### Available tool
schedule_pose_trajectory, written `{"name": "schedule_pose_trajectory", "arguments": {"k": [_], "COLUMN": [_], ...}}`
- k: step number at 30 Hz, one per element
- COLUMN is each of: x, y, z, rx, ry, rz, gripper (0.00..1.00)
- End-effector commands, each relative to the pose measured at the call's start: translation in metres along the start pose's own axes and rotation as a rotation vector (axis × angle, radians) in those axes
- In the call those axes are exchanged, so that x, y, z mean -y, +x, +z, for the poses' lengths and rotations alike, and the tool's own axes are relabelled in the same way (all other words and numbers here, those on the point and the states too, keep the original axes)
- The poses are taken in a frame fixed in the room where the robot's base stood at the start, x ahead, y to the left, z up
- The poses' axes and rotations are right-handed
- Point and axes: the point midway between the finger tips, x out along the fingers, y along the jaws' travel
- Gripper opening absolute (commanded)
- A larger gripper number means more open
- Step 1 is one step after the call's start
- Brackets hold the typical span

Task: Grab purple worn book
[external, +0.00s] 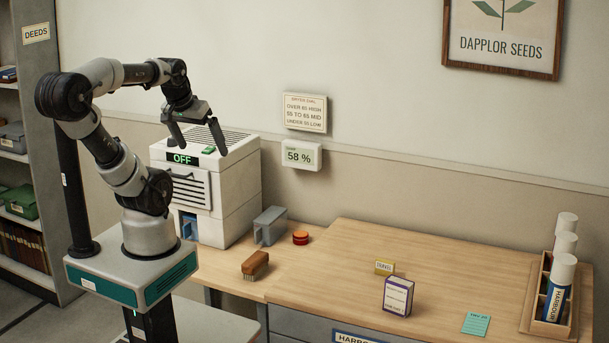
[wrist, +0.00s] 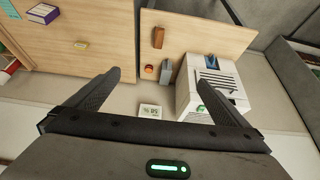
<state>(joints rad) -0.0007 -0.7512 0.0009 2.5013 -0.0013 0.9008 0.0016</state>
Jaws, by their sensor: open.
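A small purple book (external: 397,297) with a pale cover panel stands upright on the wooden desk in the external view. It also shows in the wrist view (wrist: 43,13), near the top left. Any wear on it is too small to make out.
The white machine (external: 240,188) reads OFF. A brush (external: 255,265), a grey block-like item (external: 270,226) and a red round item (external: 300,238) sit on the desk. A yellow card (external: 384,267) stands just behind the book. A rack of tubes (external: 536,290) stands at right. The desk's middle is mostly clear.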

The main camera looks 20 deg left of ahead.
Motion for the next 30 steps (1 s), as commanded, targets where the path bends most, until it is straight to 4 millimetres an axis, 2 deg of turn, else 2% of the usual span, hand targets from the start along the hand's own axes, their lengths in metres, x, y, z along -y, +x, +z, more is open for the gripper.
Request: {"name": "schedule_pose_trajectory", "arguments": {"k": [6,15,25,28,30], "x": [0.000,0.000,-0.004,-0.021,-0.045], "y": [0.000,0.000,0.004,0.017,0.034], "z": [-0.001,-0.001,-0.005,-0.023,-0.044], "rx": [-0.001,-0.001,-0.002,-0.003,-0.008], "ry": [0.001,0.001,0.019,0.094,0.185], "rz": [0.000,-0.001,0.004,0.026,0.059], "gripper": [0.98,0.49,0.49,0.49,0.49]}}
